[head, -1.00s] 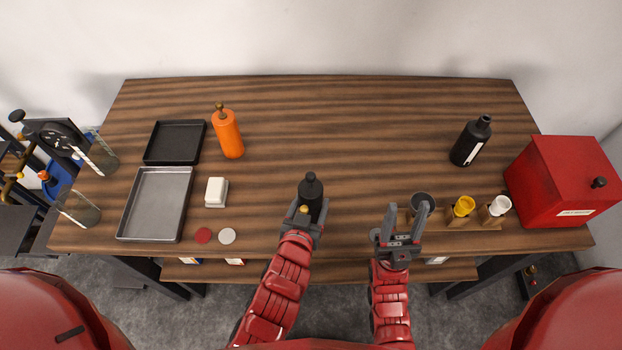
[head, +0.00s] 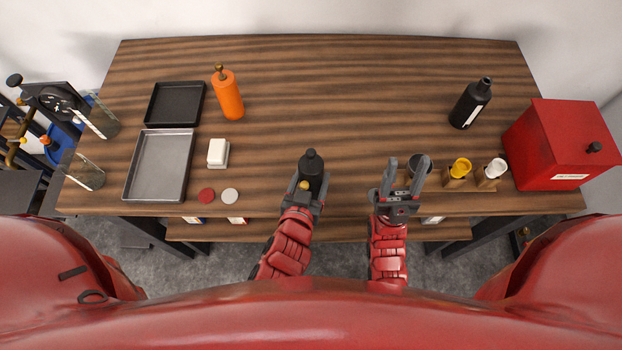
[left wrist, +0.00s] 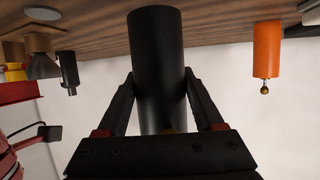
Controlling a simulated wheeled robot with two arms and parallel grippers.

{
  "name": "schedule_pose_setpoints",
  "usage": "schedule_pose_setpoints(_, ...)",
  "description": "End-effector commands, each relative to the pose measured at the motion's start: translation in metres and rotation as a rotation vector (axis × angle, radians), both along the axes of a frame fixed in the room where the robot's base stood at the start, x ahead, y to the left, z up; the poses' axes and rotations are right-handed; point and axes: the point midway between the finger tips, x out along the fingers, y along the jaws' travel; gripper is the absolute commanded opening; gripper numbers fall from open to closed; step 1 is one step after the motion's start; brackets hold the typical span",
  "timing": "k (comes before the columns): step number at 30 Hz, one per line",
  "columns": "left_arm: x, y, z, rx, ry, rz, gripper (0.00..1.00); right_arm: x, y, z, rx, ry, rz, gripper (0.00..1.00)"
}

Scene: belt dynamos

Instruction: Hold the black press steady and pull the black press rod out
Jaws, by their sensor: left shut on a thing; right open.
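The black press (head: 312,172) is a dark upright cylinder near the middle of the table's front edge. Its narrower black knobbed top, the press rod (head: 309,155), points up; how far the rod sits in the body cannot be told. My left gripper (head: 307,186) is shut around the press body. The left wrist view shows the smooth black body (left wrist: 158,60) between its two fingers, with the rod hidden. My right gripper (head: 404,178) is open and empty, to the right of the press and apart from it, its fingers pointing away from me.
Small cups in a wooden rack (head: 457,182) stand close to the right gripper. A black bottle (head: 470,104) and a red box (head: 562,145) are at right. An orange press (head: 228,96), trays (head: 160,166) and a white block (head: 218,152) are at left. The table's middle back is clear.

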Motion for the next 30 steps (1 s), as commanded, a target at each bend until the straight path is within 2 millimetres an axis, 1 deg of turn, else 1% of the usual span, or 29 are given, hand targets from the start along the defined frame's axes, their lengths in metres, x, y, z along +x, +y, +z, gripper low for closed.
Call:
schedule_pose_setpoints(1,0.007,0.001,-0.003,-0.002,-0.007,0.004,0.00,0.000,0.000,-0.008,0.000,0.000,0.000,0.50)
schedule_pose_setpoints(5,0.020,0.002,-0.006,0.000,-0.006,0.005,0.00,0.000,0.000,-0.017,0.000,0.000,0.000,0.50)
schedule_pose_setpoints(17,0.061,0.000,-0.012,0.000,-0.008,0.001,0.00,0.000,0.000,-0.026,0.000,0.000,0.000,0.50)
schedule_pose_setpoints(30,0.105,0.001,-0.023,0.002,-0.007,0.001,0.00,0.000,0.000,-0.034,0.000,0.000,0.000,0.50)
